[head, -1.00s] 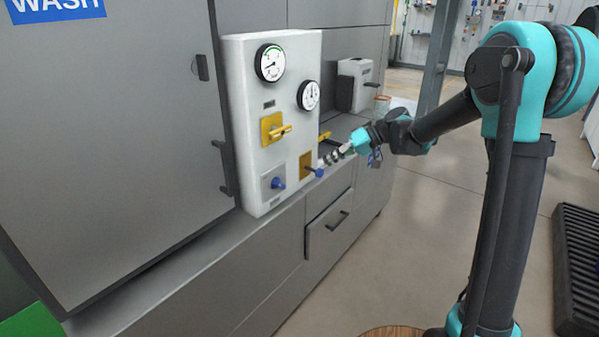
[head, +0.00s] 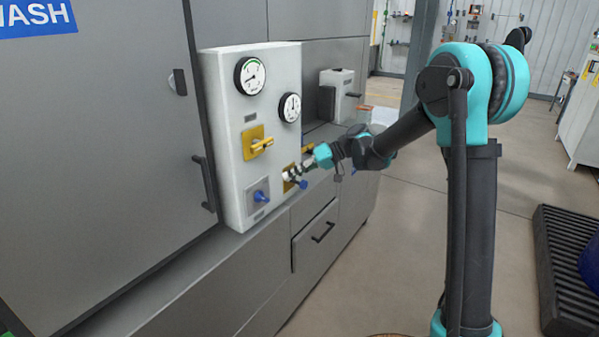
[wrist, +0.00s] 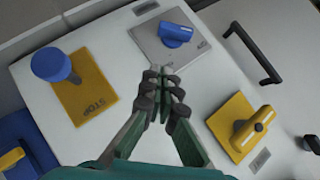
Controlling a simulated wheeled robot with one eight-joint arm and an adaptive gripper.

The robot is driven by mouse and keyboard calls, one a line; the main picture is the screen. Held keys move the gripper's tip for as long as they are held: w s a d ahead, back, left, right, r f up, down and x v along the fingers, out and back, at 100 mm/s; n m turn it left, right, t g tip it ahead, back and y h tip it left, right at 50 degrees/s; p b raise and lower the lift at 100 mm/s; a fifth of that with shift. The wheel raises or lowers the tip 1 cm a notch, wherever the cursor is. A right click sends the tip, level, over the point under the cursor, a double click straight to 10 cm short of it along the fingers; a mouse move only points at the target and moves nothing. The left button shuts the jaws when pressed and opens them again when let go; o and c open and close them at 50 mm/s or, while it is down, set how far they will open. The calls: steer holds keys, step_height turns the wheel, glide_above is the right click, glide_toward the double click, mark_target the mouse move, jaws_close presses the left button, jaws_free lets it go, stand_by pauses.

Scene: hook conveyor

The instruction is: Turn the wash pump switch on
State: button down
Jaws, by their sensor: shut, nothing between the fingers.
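A white control panel (head: 232,180) stands on the cabinet ledge. Low on it, a grey plate carries a blue switch (head: 261,196), which is at the top middle in the wrist view (wrist: 175,35). To its right, a yellow plate reading STOP (wrist: 85,97) carries a blue knob (wrist: 52,65). Above, a yellow plate carries a yellow switch (head: 262,144), also at right in the wrist view (wrist: 250,128). My gripper (head: 290,174) is shut and empty in front of the STOP plate. In the wrist view its tips (wrist: 158,74) point just below the grey plate. I cannot read which switch is the wash pump's.
Two round gauges (head: 251,75) sit at the panel's top. A grey door with a dark handle (head: 205,184) is to its left. A white box with a lever (head: 341,85) stands behind. The floor at right is open up to a black slatted platform (head: 570,270).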

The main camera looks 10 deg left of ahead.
mark_target(262, 198)
steer(key=shift+s+a+f, duration=0.55)
steer(key=shift+a+f, duration=0.2)
steer(key=shift+f, duration=0.1)
steer(key=shift+s+a+f, duration=0.6)
steer(key=shift+a+f, duration=0.2)
steer(key=shift+s+a+f, duration=0.55)
steer(key=shift+a+f, duration=0.2)
steer(key=shift+f, duration=0.1)
